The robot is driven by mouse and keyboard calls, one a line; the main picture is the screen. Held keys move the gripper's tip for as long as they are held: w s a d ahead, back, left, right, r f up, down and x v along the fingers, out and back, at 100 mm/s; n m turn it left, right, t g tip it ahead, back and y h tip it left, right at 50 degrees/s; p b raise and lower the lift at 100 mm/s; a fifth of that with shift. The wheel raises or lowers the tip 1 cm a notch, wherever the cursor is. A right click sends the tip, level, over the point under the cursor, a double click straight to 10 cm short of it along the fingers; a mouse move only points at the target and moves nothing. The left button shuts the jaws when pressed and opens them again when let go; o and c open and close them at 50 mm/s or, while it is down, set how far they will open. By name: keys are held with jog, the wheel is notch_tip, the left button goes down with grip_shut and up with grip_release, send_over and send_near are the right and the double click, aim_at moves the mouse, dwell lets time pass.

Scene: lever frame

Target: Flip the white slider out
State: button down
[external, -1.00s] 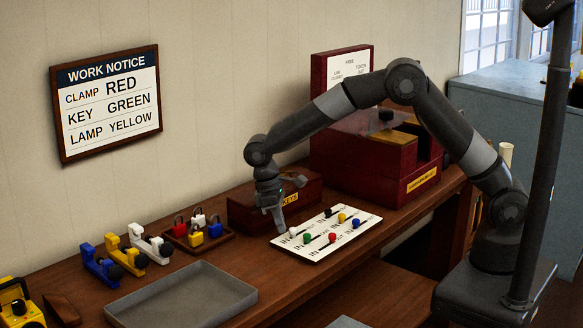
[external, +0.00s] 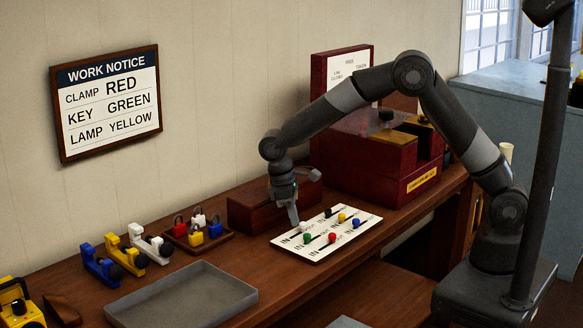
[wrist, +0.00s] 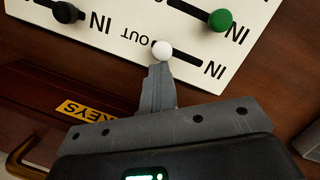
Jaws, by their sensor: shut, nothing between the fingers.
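The white slider knob (external: 303,227) is on the white lever board (external: 318,252). In the wrist view the white knob (wrist: 162,50) is at the OUT end of its slot, with the dark slot running from it toward the IN label. My gripper (external: 295,224) is shut and empty, pointing down at the board's left edge. In the wrist view its fingertips (wrist: 160,70) are right against or just beside the white knob; I cannot tell if they touch.
Green (external: 307,238), red (external: 332,237), blue (external: 355,223), yellow (external: 341,217) and black (external: 328,212) knobs stand close by on the board. A dark red keys box (external: 250,211) is behind my gripper. A grey tray (external: 180,300) lies at front left.

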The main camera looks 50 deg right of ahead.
jog(key=shift+a, duration=0.1)
jog(key=w+a, duration=0.2)
jog(key=w, duration=0.1)
jog(key=shift+w+a, duration=0.1)
jog(key=shift+w, duration=0.05)
jog(key=v, duration=1)
